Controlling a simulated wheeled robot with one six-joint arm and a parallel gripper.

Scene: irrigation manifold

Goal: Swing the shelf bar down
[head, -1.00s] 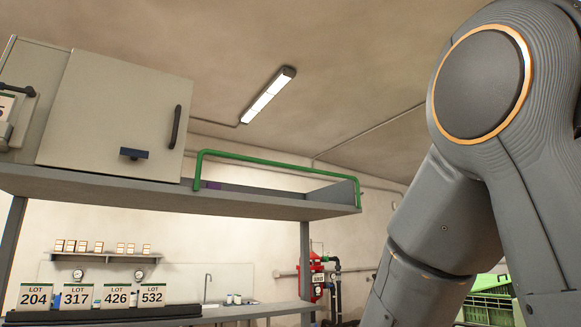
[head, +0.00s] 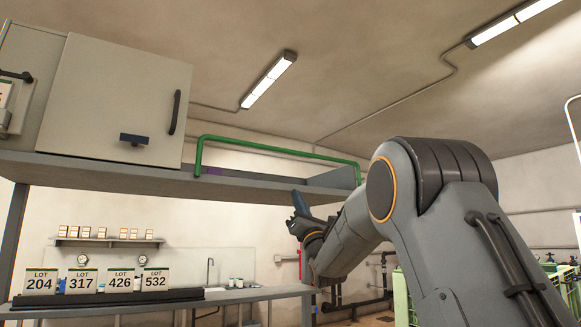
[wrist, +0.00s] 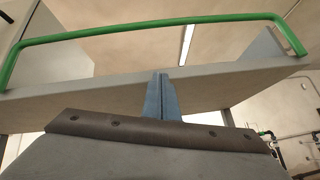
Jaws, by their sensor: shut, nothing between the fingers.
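The green shelf bar (head: 275,150) is raised along the front edge of the grey high shelf (head: 240,188), its two ends bent down to the shelf's edge. In the wrist view the bar (wrist: 150,34) spans the upper part of the picture, above and beyond my gripper. My gripper (head: 298,196) is just below the shelf's front edge, toward the bar's right end. Its fingers (wrist: 158,84) are shut together with nothing between them and point up toward the shelf edge. They are apart from the bar.
A grey cabinet (head: 112,98) with a dark handle stands on the shelf's left part. Below is a bench (head: 230,297) with several lot cards (head: 97,281). A small shelf (head: 108,241) with boxes hangs on the back wall. Green crates (head: 402,297) stand at the right.

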